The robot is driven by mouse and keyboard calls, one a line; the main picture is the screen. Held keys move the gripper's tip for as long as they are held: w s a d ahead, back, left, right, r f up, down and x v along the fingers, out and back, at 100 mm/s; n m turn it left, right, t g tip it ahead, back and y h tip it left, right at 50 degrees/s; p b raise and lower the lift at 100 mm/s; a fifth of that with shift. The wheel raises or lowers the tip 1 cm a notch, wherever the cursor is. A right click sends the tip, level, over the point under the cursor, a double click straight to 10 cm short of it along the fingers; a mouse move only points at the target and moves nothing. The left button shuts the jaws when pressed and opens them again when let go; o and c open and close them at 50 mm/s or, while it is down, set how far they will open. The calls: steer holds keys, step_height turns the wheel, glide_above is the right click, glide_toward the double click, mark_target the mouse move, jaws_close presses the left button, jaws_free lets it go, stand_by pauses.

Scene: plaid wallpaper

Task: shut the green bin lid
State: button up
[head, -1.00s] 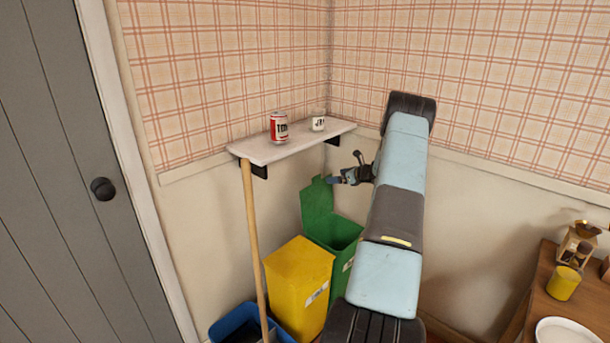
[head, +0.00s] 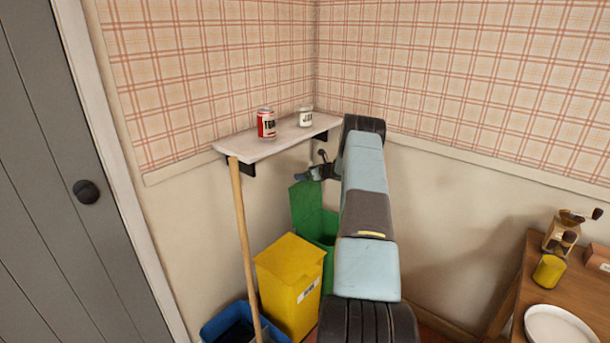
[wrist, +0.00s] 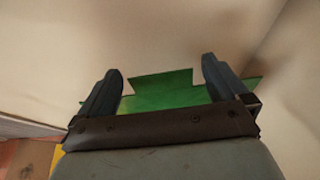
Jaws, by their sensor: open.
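The green bin (head: 322,228) stands in the corner under the shelf, partly hidden by my arm. Its green lid (head: 306,208) stands up, raised open at the back left of the bin. My gripper (head: 312,174) is just above the lid's top edge in the head view. In the wrist view my gripper (wrist: 163,88) is open, and the green lid (wrist: 160,92) shows beyond and between its fingers. Nothing is held. I cannot tell whether a finger touches the lid.
A yellow bin (head: 290,285) with its lid down and an open blue bin (head: 232,322) stand left of it. A wooden pole (head: 245,245) leans on the shelf (head: 270,141), which holds a can (head: 266,124) and a jar (head: 306,117). A table (head: 530,300) is at right.

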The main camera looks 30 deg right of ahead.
steer(key=shift+w+a+f, duration=0.15)
steer(key=shift+w+f, duration=0.05)
steer(key=shift+w, duration=0.3)
steer(key=shift+c, duration=0.4)
steer(key=shift+s, duration=0.1)
steer(key=c, duration=1.3)
